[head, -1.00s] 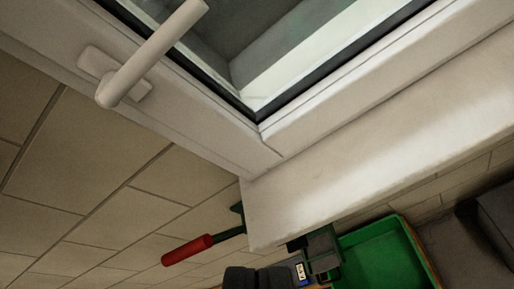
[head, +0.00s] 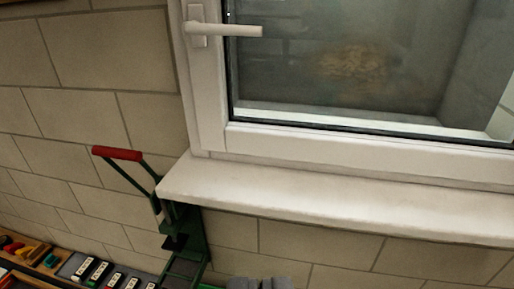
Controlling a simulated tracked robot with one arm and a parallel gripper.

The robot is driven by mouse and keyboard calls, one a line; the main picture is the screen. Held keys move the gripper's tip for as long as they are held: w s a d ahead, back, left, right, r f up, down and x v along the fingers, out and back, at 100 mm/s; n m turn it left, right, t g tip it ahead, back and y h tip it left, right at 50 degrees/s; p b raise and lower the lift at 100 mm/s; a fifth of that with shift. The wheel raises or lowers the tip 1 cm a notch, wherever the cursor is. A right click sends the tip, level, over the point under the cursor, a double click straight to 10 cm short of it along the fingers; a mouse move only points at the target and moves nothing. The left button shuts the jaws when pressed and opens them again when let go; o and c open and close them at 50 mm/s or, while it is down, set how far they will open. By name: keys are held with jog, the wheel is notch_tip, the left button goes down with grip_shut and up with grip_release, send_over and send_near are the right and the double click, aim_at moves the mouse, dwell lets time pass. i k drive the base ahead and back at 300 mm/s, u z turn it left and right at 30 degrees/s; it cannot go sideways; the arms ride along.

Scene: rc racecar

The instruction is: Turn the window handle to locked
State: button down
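The white window handle (head: 232,30) is on the left upright of the white window frame (head: 207,90), near the top of the head view. Its lever points right, roughly level in the picture, over the edge of the glass. The window looks closed against its frame. Only the grey tips of my gripper (head: 260,283) show at the bottom edge, well below the handle and apart from it. Most of the gripper is cut off, so I cannot tell whether it is open or shut. I see nothing held in it.
A white sill (head: 340,203) juts out below the window. A green press with a red lever grip (head: 117,153) stands at the sill's left end. Small boxes (head: 98,272) and coloured items lie at lower left. The tiled wall left of the handle is bare.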

aim_at(194, 27)
jog(key=u, duration=0.5)
jog(key=k, duration=1.2)
jog(key=z, duration=0.35)
jog(key=i, duration=1.55)
jog(key=u, duration=0.05)
